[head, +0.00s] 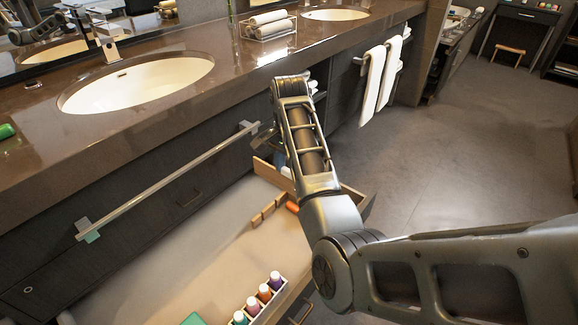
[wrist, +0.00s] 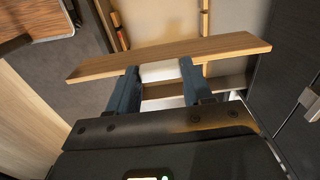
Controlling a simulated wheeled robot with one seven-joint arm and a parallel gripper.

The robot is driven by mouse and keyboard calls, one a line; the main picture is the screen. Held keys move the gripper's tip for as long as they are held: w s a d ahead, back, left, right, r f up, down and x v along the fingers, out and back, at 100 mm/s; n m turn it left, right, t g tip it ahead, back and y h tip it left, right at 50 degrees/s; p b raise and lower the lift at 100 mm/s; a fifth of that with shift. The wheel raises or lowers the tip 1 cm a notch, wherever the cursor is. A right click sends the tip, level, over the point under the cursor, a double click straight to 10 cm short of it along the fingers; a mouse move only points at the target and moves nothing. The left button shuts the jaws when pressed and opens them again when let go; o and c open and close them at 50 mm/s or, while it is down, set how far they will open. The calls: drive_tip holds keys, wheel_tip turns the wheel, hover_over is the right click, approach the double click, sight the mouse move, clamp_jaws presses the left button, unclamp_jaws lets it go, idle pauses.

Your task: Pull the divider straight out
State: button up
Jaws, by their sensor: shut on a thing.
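The exact contact is hidden. The drawer has a pale floor (head: 190,240). Wooden panels (head: 272,176) show beside my arm at its far end; I cannot tell whether one is the held board.
A row of small capped bottles (head: 264,292) stands in a holder at the drawer's near side. Short wooden pieces (head: 266,210) lie farther back. A towel bar (head: 165,182) runs along the counter front (head: 130,150). White towels (head: 372,80) hang beyond. The floor at right is clear.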

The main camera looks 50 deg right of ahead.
drive_tip(key=shift+r+p, duration=1.1)
drive_tip(key=shift+r, duration=0.05)
wheel_tip(320, 180, up, 11)
drive_tip(key=p, duration=1.1)
drive_tip(key=shift+r+p, duration=0.15)
drive_tip(key=shift+p, duration=0.2)
